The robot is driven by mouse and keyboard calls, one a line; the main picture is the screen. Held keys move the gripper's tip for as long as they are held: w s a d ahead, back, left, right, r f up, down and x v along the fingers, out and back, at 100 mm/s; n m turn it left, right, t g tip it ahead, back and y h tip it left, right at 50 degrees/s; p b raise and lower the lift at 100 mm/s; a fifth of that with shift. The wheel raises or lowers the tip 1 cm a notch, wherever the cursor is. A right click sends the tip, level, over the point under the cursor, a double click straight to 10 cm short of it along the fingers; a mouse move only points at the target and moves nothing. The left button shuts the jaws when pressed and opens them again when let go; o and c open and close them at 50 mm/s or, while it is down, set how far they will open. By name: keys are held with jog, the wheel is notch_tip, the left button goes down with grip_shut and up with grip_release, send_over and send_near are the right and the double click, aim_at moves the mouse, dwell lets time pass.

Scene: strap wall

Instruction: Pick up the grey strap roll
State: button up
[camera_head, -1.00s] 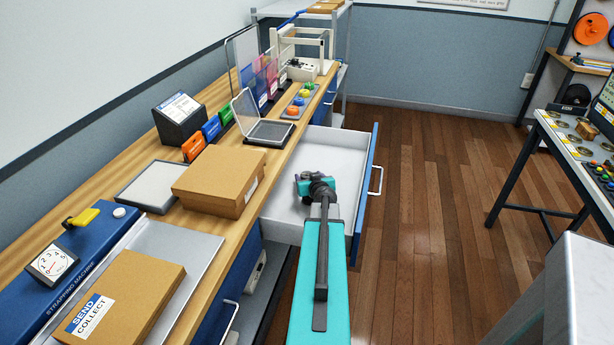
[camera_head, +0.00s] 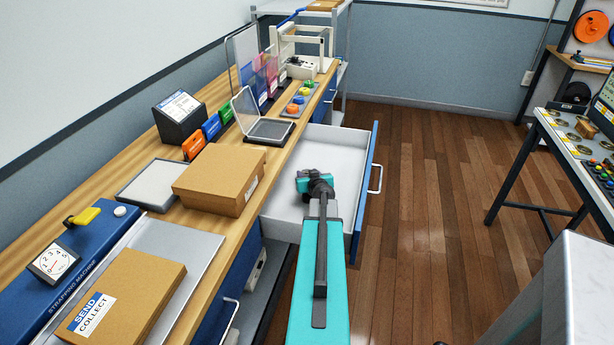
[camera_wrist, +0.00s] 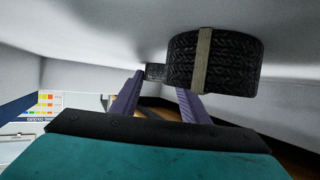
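A dark grey, almost black roll with a ribbed tread-like surface and a beige band around it (camera_wrist: 238,66) is in the wrist view, right of centre, against pale drawer walls. I take it for the grey strap roll. My gripper (camera_wrist: 158,82) shows two purple fingers with a gap between them. The roll lies beyond and to the right of the fingers, close to the right fingertip; I cannot tell whether they touch. In the head view my gripper (camera_head: 302,181) is inside the open drawer (camera_head: 342,150), and the roll cannot be made out there.
The workbench (camera_head: 150,150) on the left carries a cardboard box (camera_head: 212,185), a flat parcel (camera_head: 125,300) and a blue strapping machine (camera_head: 65,262). Drawer walls surround my gripper. The wooden floor (camera_head: 430,190) right of the drawer is clear. A table (camera_head: 560,160) stands at the right.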

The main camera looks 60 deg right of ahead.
jog(key=c, duration=0.6)
jog(key=shift+o, duration=0.2)
jog(key=shift+r, duration=0.1)
notch_tip(320, 180, up, 18)
dwell(0.4)
dwell(0.6)
